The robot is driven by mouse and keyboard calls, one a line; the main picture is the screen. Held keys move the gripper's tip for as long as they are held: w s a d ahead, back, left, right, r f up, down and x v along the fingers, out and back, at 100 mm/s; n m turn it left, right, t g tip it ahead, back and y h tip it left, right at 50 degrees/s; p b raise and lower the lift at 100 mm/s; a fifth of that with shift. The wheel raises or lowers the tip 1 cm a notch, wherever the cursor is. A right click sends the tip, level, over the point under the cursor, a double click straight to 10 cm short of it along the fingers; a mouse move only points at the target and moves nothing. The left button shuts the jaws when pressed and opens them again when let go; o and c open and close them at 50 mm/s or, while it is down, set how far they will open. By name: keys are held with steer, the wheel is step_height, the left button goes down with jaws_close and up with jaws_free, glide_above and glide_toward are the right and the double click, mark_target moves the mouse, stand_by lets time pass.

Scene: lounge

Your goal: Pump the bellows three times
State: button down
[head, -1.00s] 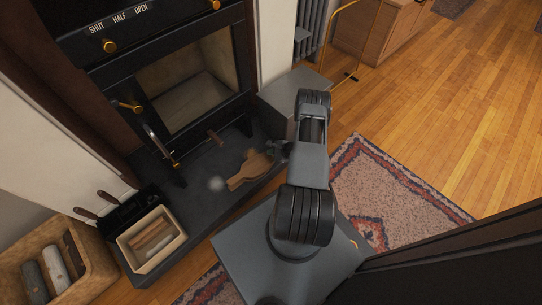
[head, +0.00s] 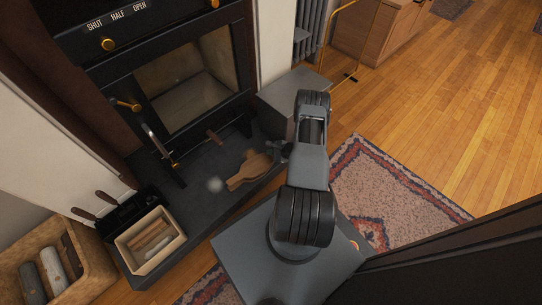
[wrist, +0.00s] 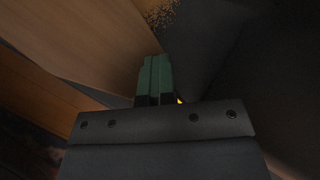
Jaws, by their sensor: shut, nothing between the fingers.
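The wooden bellows (head: 250,171) lie on the dark hearth slab in front of the stove, in the head view. Their narrower end points to the lower left and the wide end is by my gripper. My gripper (head: 277,151) is at the right end of the bellows, partly hidden by my arm. In the wrist view my gripper (wrist: 154,80) has its green fingers together with nothing between them. A large wooden surface (wrist: 80,35), seemingly the bellows, fills the upper left there. I cannot tell whether the fingers touch it.
The stove (head: 185,90) has an open firebox behind the hearth (head: 195,205). A tray of kindling (head: 150,240) and a basket of logs (head: 90,260) stand at the lower left. A grey block (head: 290,90) stands right of the stove. A patterned rug (head: 390,190) lies to the right.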

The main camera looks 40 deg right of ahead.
steer(key=shift+s+a+f+g+b, duration=0.15)
steer(key=shift+a+f, duration=0.15)
steer(key=shift+f, duration=0.25)
steer(key=shift+s+a+f+g+b, duration=0.15)
steer(key=shift+a+f, duration=0.1)
steer(key=shift+f, duration=0.25)
steer(key=shift+r, duration=0.1)
steer(key=shift+s+r+p, duration=0.15)
steer(key=shift+r+p, duration=0.2)
steer(key=shift+p, duration=0.15)
steer(key=shift+s+r+p, duration=0.25)
steer(key=shift+r+p, duration=0.3)
steer(key=shift+d+r, duration=0.1)
steer(key=shift+d, duration=0.1)
steer(key=shift+d+r, duration=0.1)
steer(key=shift+r, duration=0.05)
steer(key=shift+w+d+r+p, duration=0.1)
steer(key=shift+d+r+p, duration=0.05)
steer(key=shift+r+p, duration=0.55)
steer(key=shift+d+r+p, duration=0.2)
steer(key=shift+r+p, duration=0.2)
steer(key=shift+r, duration=0.55)
steer(key=shift+w+d+r+p, duration=0.1)
steer(key=shift+d+r+p, duration=0.05)
steer(key=shift+r+p, duration=0.55)
steer(key=shift+r, duration=0.1)
